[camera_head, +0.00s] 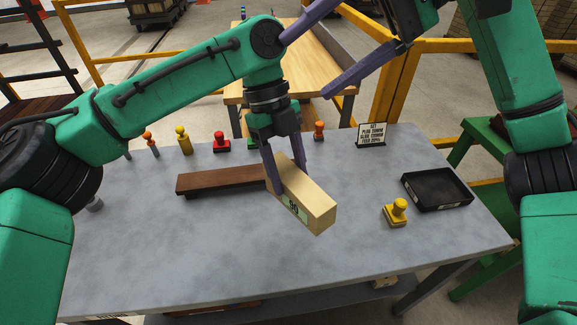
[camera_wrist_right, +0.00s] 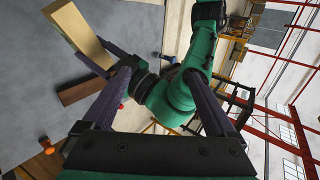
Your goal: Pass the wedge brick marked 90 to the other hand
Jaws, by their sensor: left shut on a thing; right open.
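The pale wedge brick (camera_head: 318,208) with a 90 label hangs in my left gripper (camera_head: 284,170), a little above the grey table. The purple fingers of that gripper are shut across one end; the labelled end sticks out to the lower right. The brick also shows in the right wrist view (camera_wrist_right: 78,30), at the upper left, with the left arm in front of the right gripper. My right gripper (camera_head: 304,70) is open and empty, above and behind the brick in the head view, apart from it.
A dark brown bar (camera_head: 215,180) lies on the grey table (camera_head: 180,255) left of the brick. A yellow stamp (camera_head: 396,212), a black tray (camera_head: 437,189) and a sign (camera_head: 372,135) stand to the right. Several coloured stamps, one red (camera_head: 221,143), line the back edge. The front is clear.

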